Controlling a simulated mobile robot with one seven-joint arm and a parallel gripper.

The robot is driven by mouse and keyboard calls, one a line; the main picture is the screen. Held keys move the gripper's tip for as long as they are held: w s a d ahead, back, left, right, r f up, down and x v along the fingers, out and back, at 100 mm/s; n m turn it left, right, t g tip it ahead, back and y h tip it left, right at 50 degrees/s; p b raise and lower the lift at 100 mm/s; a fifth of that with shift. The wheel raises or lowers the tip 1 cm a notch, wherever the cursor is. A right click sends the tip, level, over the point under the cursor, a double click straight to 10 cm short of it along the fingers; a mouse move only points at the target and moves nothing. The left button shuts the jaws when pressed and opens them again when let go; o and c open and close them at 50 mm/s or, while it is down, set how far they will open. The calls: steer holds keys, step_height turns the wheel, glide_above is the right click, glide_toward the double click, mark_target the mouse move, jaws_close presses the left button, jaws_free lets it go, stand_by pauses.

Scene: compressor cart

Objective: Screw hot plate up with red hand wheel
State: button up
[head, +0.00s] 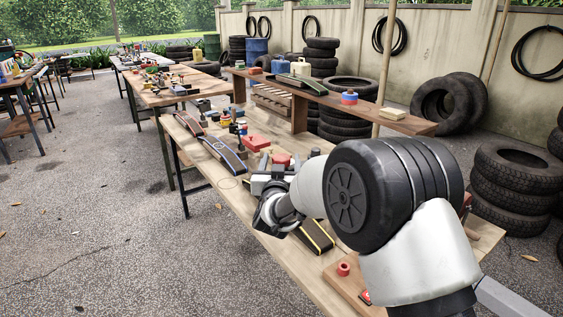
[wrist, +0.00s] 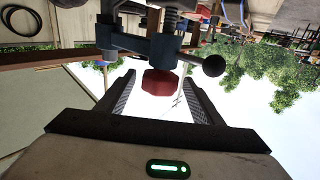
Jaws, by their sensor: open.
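The red hand wheel (wrist: 160,82) shows in the wrist view, below a blue-grey metal clamp frame (wrist: 140,42) with a threaded screw (wrist: 171,18). My gripper (wrist: 159,90) is open, and the wheel appears between its two fingers near the tips. I see no finger closed on the wheel, and cannot tell how deep it sits between them. In the head view a grey metal device (head: 265,183) stands at the bench edge by my wrist. My arm hides part of it, and the wheel cannot be made out there. I cannot identify the hot plate for sure.
A dark ball-ended handle (wrist: 213,66) sticks out right of the wheel in the wrist view. The wooden bench (head: 225,185) carries a blue-edged curved strip (head: 222,152), red items (head: 256,142) and a black-yellow block (head: 315,236). Open paved ground lies to the left.

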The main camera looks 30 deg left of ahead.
steer(key=shift+w+a, duration=0.15)
steer(key=shift+w, duration=0.35)
steer(key=c, duration=1.1)
